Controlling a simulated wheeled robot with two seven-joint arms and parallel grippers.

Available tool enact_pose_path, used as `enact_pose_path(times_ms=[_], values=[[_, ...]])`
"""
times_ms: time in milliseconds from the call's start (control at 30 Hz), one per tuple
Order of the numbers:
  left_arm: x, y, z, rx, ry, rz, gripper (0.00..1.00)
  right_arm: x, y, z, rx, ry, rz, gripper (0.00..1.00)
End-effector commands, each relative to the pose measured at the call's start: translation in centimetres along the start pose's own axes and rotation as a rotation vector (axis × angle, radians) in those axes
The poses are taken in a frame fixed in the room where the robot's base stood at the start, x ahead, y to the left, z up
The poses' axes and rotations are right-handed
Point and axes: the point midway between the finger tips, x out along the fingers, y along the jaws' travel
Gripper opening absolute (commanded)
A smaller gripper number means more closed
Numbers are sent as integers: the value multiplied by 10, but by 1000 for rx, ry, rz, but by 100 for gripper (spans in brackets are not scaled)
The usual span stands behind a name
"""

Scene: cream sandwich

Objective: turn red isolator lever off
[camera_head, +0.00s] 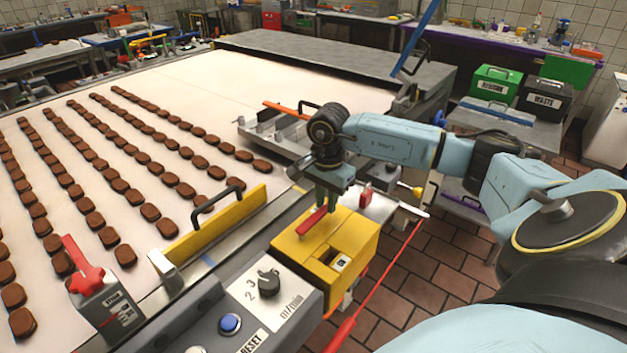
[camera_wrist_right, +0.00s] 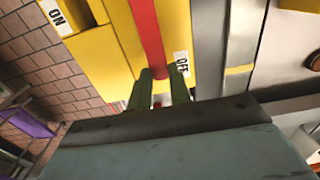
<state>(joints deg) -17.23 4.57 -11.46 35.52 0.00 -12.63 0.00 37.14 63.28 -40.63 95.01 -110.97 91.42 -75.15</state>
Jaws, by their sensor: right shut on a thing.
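The red isolator lever (camera_head: 311,222) lies on top of a yellow box (camera_head: 352,239) beside the conveyor. My right gripper (camera_head: 320,203) reaches down over the box and is shut on the lever's free end. In the right wrist view, the lever (camera_wrist_right: 146,38) runs down to between the two green fingers (camera_wrist_right: 162,82). The OFF label (camera_wrist_right: 181,65) is right beside the gripped end, and the ON label (camera_wrist_right: 56,14) is farther off to the left. The very tip of the lever is partly hidden by the fingers. My left gripper is not in view.
A yellow guard with a black handle (camera_head: 217,222) stands left of the box. A control panel with a black dial (camera_head: 268,284) and a blue button (camera_head: 230,323) is in front.

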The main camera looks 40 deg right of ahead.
Motion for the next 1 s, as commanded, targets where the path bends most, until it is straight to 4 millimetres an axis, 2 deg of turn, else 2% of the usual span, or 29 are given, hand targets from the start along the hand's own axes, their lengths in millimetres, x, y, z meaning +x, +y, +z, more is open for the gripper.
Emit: enact_pose_path(times_ms=[467,500,667,1000], values=[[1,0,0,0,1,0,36,-1,1,-3,-15,-1,-2,0],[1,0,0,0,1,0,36,-1,1,-3,-15,-1,-2,21],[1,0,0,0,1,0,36,-1,1,-3,-14,-1,-1,42],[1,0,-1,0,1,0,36,-4,1,-3,-13,0,-1,42]])
